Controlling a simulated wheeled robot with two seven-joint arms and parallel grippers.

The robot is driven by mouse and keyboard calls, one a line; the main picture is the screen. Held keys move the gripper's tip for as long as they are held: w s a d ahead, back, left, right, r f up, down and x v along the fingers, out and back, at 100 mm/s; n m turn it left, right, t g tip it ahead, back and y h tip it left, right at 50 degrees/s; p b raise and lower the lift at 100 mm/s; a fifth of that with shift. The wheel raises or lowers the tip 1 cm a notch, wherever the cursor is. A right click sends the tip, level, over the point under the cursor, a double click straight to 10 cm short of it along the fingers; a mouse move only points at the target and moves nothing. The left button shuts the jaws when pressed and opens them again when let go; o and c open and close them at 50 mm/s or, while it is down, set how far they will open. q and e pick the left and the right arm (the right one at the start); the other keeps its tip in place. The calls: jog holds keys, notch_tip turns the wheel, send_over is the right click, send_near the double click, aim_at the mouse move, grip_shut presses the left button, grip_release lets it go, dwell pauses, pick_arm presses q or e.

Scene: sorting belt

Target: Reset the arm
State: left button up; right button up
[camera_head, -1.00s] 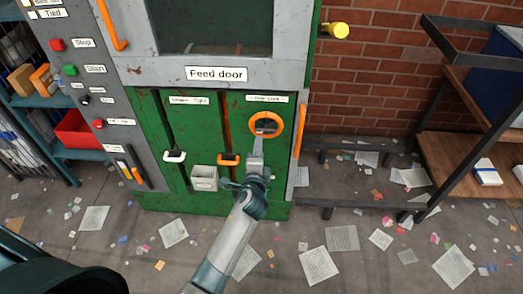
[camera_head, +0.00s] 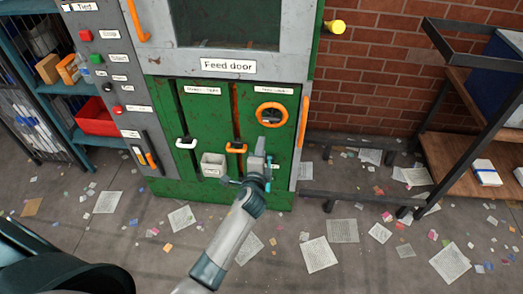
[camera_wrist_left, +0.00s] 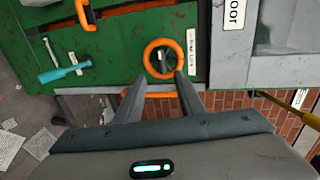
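My left arm (camera_head: 228,235) reaches up from the bottom of the head view toward the green machine. Its gripper (camera_head: 265,146) is in front of the lower panel, just below an orange ring (camera_head: 257,114). The left wrist view shows the left gripper (camera_wrist_left: 160,84) with its two fingers spread and nothing between them. The orange ring (camera_wrist_left: 148,58) is beyond the fingertips there, with a gap that I cannot judge exactly. My right gripper is in neither view.
The panel has a white handle (camera_head: 186,143), an orange handle (camera_head: 236,149) and a small grey box (camera_head: 213,164). A teal-handled item (camera_wrist_left: 62,71) shows beside the slots. A shelf with a red bin (camera_head: 97,117) is left; a rack (camera_head: 455,150) is right. Papers litter the floor.

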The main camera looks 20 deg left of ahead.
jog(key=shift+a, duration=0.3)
pick_arm(q)
jog(key=shift+f, duration=0.1)
jog(key=s+d+f+n+g+h+b, duration=0.1)
jog(key=s+f+n+g, duration=0.1)
jog(key=s+f, duration=0.85)
jog(key=s+d+f+n+g+h+b, duration=0.1)
jog(key=s+f+g, duration=0.3)
jog(key=f, duration=1.2)
jog(key=s+d+f+n+g+h+b, duration=0.1)
jog(key=s+f+n, duration=0.1)
jog(key=s+f, duration=0.85)
jog(key=s+a+f+n+g+b, duration=0.1)
jog(key=s+f+n+g, duration=0.1)
jog(key=s+f, duration=0.5)
jog(key=s+a+f+n+g+b, duration=0.1)
jog(key=s+f, duration=0.5)
jog(key=s, duration=1)
jog(key=s+a+f+n+g+h, duration=0.1)
jog(key=s+f+n+g, duration=0.3)
jog(key=s+f, duration=0.3)
jog(key=s, duration=0.5)
jog(key=shift+s+a+f+b, duration=0.2)
jog(key=shift+s+f+b, duration=0.1)
jog(key=shift+s+b, duration=0.1)
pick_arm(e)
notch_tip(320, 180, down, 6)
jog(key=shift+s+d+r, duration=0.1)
